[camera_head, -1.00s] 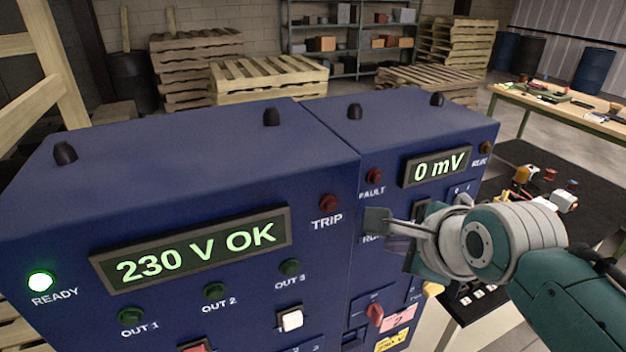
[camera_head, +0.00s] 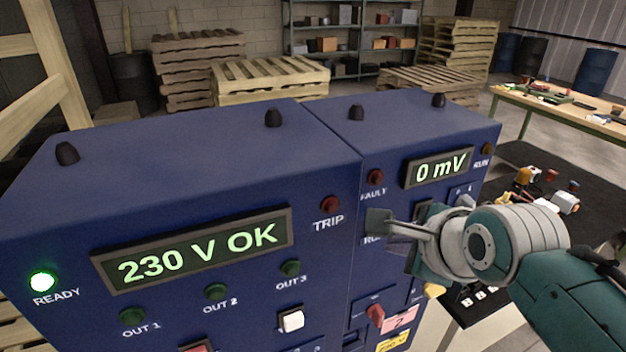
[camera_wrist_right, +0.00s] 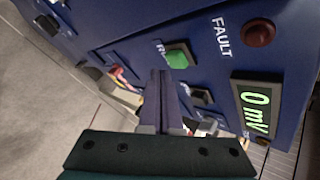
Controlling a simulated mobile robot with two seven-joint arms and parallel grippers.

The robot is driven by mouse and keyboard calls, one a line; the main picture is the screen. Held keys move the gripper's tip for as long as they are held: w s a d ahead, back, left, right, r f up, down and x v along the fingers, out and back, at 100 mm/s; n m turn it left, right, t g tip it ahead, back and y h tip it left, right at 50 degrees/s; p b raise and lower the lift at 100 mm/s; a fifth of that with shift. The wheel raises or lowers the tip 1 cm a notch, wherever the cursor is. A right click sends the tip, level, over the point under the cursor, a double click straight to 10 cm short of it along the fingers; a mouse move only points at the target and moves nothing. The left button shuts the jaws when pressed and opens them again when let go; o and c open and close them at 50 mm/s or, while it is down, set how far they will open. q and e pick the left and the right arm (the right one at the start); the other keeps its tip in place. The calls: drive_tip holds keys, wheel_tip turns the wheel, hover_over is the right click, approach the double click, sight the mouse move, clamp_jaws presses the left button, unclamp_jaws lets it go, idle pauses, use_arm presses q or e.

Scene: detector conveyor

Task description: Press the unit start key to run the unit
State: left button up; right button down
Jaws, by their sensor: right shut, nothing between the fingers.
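The right-hand blue unit (camera_head: 420,125) has a display (camera_head: 437,168) reading "0 mV" and a dark red FAULT lamp (camera_head: 375,177). In the right wrist view, a green key (camera_wrist_right: 178,55) sits on its front, beside a label partly hidden that begins "RU". My right gripper (camera_head: 378,222) is in front of this panel, shut and empty. In the wrist view its fingertips (camera_wrist_right: 160,73) are close beside the green key; I cannot tell whether they touch it. My left gripper is not in view.
The left-hand blue unit (camera_head: 170,160) reads "230 V OK", with its green READY lamp (camera_head: 43,281) lit and TRIP lamp (camera_head: 331,204) dark. A red knob (camera_head: 375,315) is below my gripper. A dark bench mat (camera_head: 530,170) with small parts lies to the right.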

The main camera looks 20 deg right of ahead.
idle(0.5)
drive_tip(key=shift+w, duration=0.4)
drive_tip(key=shift+w, duration=0.2)
idle(0.3)
drive_tip(key=shift+w+a+b, duration=0.1)
drive_tip(key=shift+w+b, duration=0.25)
drive_tip(key=shift+s, duration=0.1)
idle(0.5)
drive_tip(key=shift+s+p, duration=0.85)
